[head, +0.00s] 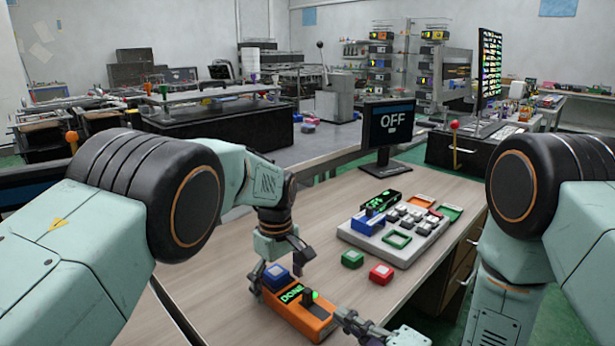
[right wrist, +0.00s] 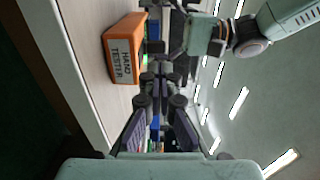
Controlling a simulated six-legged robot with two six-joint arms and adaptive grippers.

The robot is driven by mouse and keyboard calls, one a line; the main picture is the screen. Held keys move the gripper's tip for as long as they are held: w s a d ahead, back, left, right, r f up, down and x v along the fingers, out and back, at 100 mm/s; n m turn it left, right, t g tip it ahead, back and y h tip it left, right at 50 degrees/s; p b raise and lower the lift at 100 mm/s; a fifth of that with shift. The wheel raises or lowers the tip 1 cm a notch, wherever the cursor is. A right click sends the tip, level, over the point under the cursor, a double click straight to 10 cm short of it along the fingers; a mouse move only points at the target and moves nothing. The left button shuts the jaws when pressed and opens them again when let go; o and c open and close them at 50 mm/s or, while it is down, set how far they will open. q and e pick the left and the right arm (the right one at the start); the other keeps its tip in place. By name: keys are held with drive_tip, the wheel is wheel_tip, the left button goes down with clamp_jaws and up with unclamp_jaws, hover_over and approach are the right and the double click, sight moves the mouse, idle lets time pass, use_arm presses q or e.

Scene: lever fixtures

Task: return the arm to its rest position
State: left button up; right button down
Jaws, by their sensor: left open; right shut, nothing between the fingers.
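The orange box (head: 318,325) sits near the table's front edge, with a lit green "DONE" display (head: 291,293) and a short dark lever (head: 308,296) on top. In the right wrist view the box (right wrist: 122,65) shows a "HAND TESTER" label. A blue block (head: 277,274) is at the box's left end. My left gripper (head: 279,268) is open, with its fingers around or just above the blue block; contact is unclear. My right gripper (head: 350,320) is low at the right of the box, shut and empty. It also shows in the right wrist view (right wrist: 160,80).
A green block (head: 352,259) and a red block (head: 381,274) stand on the table right of the box. Behind them is a grey tray (head: 385,250) with several parts. A monitor (head: 388,124) reading "OFF" stands at the back. The table's left part is clear.

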drive_tip(key=shift+x, duration=0.9)
drive_tip(key=v, duration=1.1)
drive_tip(key=shift+s, duration=0.2)
drive_tip(key=shift+d+r, duration=0.1)
drive_tip(key=shift+d, duration=0.05)
